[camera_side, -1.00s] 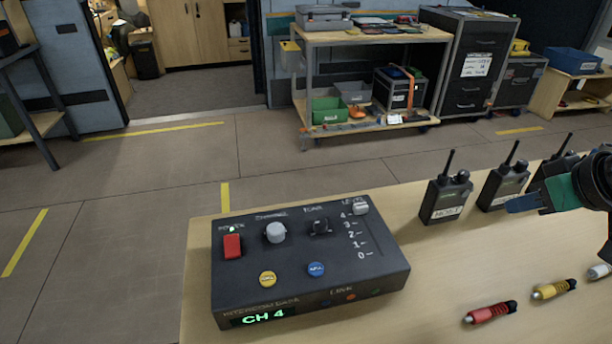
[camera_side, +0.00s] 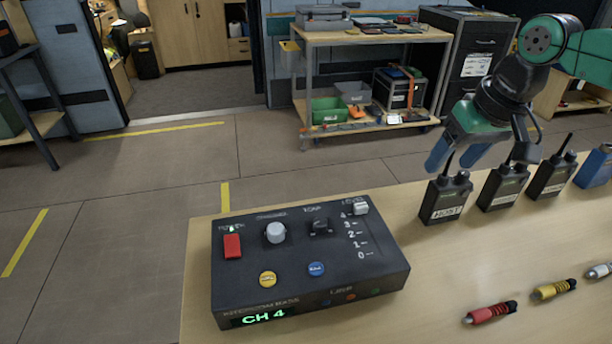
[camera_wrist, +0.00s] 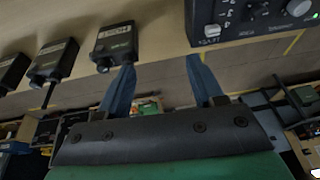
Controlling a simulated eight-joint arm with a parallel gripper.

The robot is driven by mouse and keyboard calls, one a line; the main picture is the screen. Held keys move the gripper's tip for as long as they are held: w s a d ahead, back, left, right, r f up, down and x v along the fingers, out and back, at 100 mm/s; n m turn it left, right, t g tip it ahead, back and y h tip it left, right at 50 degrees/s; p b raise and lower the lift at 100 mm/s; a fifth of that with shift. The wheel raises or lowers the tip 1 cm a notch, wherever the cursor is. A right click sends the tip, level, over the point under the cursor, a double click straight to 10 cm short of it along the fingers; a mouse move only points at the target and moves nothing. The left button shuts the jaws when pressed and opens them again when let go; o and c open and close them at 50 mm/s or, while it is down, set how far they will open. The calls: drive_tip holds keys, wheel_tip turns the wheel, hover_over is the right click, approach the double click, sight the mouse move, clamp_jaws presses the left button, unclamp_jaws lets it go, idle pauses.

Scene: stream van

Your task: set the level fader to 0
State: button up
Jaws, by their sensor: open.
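The level fader (camera_side: 361,208) is a pale cap at the top of its slot, by the mark 4, at the back right of the dark intercom box (camera_side: 290,278). The scale runs down to 0 toward the front. The box display reads CH 4. My gripper (camera_side: 455,163) is open and empty, above and behind the HOST radio (camera_side: 446,200), to the right of the box and apart from the fader. In the wrist view the two blue fingers of my gripper (camera_wrist: 162,80) are spread, with part of the box (camera_wrist: 240,22) at the top right.
The box also bears a red power switch (camera_side: 232,246), a grey knob (camera_side: 275,232), a toggle (camera_side: 320,227), and yellow (camera_side: 267,279) and blue (camera_side: 316,269) buttons. Several radios stand along the back edge. A red plug (camera_side: 489,313) and others lie at front right.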

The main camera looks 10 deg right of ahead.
drive_tip(key=w+a+f+g, duration=0.1)
drive_tip(key=w+a+g, duration=0.1)
drive_tip(key=w+a, duration=0.2)
drive_tip(key=g, duration=0.1)
hover_over(362, 206)
wheel_tip(362, 206, down, 4)
drive_tip(key=shift+w+d+r+h, duration=0.1)
drive_tip(key=shift+r+h, duration=0.05)
drive_tip(key=shift+h, duration=0.15)
drive_tip(key=shift+f+g, duration=0.3)
drive_tip(key=shift+f, duration=2.65)
clamp_jaws()
